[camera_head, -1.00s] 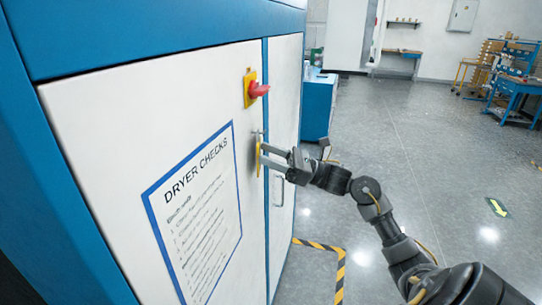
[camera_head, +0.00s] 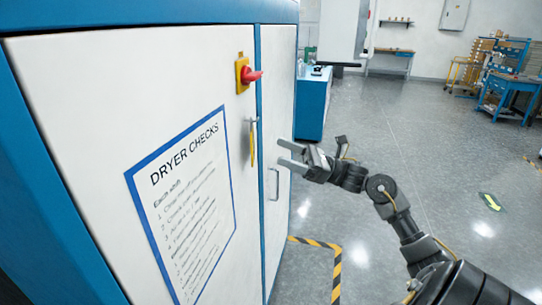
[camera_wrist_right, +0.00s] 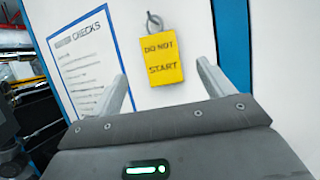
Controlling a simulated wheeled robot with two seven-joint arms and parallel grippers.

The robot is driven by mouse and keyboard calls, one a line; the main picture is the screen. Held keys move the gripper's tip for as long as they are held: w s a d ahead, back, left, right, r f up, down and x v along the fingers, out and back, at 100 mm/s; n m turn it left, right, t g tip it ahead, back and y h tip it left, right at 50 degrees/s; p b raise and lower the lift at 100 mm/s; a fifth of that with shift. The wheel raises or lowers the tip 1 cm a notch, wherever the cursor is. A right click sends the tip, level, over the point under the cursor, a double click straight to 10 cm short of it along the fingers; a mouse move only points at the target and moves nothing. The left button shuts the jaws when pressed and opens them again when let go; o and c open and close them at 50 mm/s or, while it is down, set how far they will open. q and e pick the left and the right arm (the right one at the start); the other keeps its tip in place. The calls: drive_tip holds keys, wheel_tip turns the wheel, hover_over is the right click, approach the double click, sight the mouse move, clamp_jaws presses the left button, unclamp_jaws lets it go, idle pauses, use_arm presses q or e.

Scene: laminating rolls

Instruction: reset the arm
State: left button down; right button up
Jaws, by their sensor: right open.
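My right gripper (camera_head: 286,156) is open and empty, in front of the cabinet and to the right of the yellow tag in the head view. The yellow tag (camera_head: 253,150) hangs from a metal loop on the white cabinet door, seen nearly edge-on. In the right wrist view the tag (camera_wrist_right: 162,60) reads "DO NOT START" and appears between the two open fingers (camera_wrist_right: 163,82), apart from both. My right arm (camera_head: 385,195) reaches in from the lower right. My left gripper is not in view.
The blue and white cabinet (camera_head: 90,90) fills the left side. It carries a red switch (camera_head: 249,75), a "DRYER CHECKS" sheet (camera_head: 185,200) and a door handle (camera_head: 274,185). Black and yellow floor tape (camera_head: 335,270) marks its foot. Open grey floor (camera_head: 410,130) lies to the right.

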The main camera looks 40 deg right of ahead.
drive_tip(key=b+v, duration=0.1)
drive_tip(key=v, duration=0.3)
drive_tip(key=shift+s+d, duration=0.1)
drive_tip(key=shift+d, duration=0.05)
